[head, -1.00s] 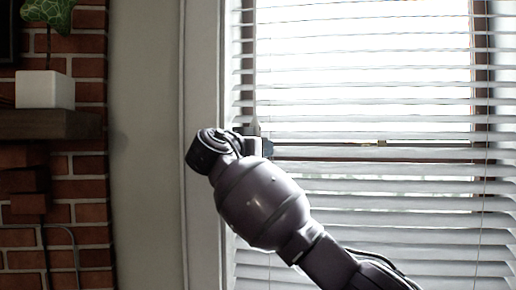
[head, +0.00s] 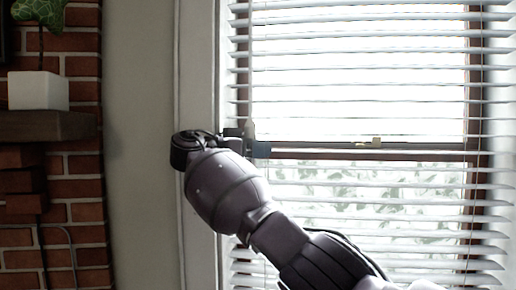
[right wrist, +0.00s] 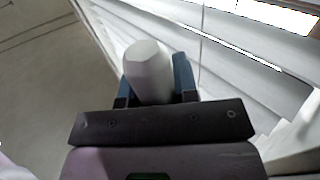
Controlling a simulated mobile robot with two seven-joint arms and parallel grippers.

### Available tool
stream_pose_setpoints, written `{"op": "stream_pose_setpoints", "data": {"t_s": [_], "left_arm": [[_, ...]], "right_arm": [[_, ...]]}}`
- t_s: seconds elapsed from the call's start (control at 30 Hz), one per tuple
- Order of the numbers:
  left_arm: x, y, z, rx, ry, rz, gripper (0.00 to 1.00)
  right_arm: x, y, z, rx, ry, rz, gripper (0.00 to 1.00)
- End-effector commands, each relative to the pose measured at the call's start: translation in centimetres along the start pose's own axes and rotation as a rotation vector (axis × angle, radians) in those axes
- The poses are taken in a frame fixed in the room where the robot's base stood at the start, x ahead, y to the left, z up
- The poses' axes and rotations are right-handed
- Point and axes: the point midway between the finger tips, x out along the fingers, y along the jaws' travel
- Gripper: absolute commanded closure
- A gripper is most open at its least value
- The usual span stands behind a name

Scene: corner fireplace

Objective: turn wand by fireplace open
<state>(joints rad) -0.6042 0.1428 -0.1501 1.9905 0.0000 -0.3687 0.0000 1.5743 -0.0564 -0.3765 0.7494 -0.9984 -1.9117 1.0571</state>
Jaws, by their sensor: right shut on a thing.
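The wand (right wrist: 150,66) is a pale, faceted rod. In the right wrist view it stands between the two blue fingers of my right gripper (right wrist: 154,84), which is shut on it. In the head view my right gripper (head: 250,145) is at the left side of the window blind (head: 370,88), mostly hidden behind my own wrist. The blind's white slats are tilted open, with bright light and green foliage showing through the gaps. Most of the wand is hidden in the head view. My left gripper is not in view.
A pale wall (head: 142,190) and white window trim (head: 197,70) are just left of my right wrist. Further left is the brick fireplace (head: 82,190) with a dark mantel (head: 50,126) bearing a white planter (head: 38,91). The wall area between is clear.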

Motion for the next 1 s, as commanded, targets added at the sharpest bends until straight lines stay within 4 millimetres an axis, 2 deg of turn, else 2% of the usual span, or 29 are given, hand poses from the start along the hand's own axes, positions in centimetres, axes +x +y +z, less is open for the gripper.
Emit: {"op": "stream_pose_setpoints", "data": {"t_s": [0.37,0.4,0.53,1.0], "left_arm": [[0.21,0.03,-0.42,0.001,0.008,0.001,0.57],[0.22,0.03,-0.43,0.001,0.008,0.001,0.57],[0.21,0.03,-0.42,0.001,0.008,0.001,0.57],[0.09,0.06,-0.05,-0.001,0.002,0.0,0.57]], "right_arm": [[-0.01,0.03,-0.27,0.003,0.002,0.0,0.96],[-0.01,0.03,-0.28,0.003,0.002,0.0,0.66],[0.0,0.02,-0.21,0.002,0.001,0.0,0.47],[0.25,0.0,-0.06,0.001,0.0,0.001,0.47]]}}
